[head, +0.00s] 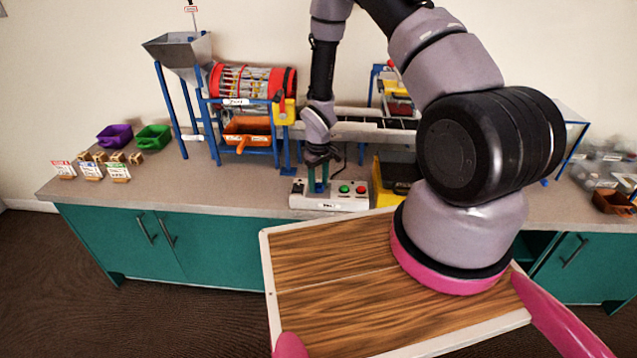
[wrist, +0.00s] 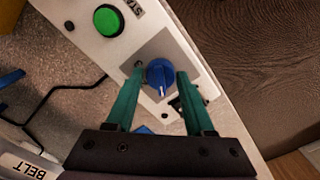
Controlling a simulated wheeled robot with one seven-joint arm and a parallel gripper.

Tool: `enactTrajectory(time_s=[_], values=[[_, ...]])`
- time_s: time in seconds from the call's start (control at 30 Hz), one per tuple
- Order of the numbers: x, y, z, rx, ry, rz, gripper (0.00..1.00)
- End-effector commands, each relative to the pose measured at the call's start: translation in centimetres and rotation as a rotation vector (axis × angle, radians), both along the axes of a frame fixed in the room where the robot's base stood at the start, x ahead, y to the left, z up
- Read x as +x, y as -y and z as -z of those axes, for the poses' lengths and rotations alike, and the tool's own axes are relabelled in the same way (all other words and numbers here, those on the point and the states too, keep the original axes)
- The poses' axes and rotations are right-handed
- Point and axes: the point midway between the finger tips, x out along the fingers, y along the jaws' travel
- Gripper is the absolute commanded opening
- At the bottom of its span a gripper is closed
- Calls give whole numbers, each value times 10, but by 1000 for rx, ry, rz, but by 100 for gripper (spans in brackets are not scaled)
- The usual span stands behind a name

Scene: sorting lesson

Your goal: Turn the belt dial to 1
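The belt dial (wrist: 159,75) is a round blue knob with a white pointer line, set on a grey plate of a white control box. In the wrist view the pointer line is toward the bottom of the picture. My gripper (wrist: 157,82) has its two green fingers apart, one on each side of the dial, with gaps visible. The dial's number marks are too small or covered to read.
A green button (wrist: 108,20) lies beside the dial on the box; the head view also shows a red button (head: 361,190). A yellow bin (head: 384,184) stands to the right of the box. A red drum (head: 252,82) and an orange tray (head: 247,130) stand behind left. The counter's front edge is close.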

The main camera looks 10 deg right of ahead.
Motion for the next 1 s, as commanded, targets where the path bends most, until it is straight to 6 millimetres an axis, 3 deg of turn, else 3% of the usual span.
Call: enactTrajectory(time_s=[0.47,0.8,1.0], values=[[0,0,-9,0,1,1,76],[1,0,-74,1,4,1,76],[0,0,-101,0,1,2,76]])
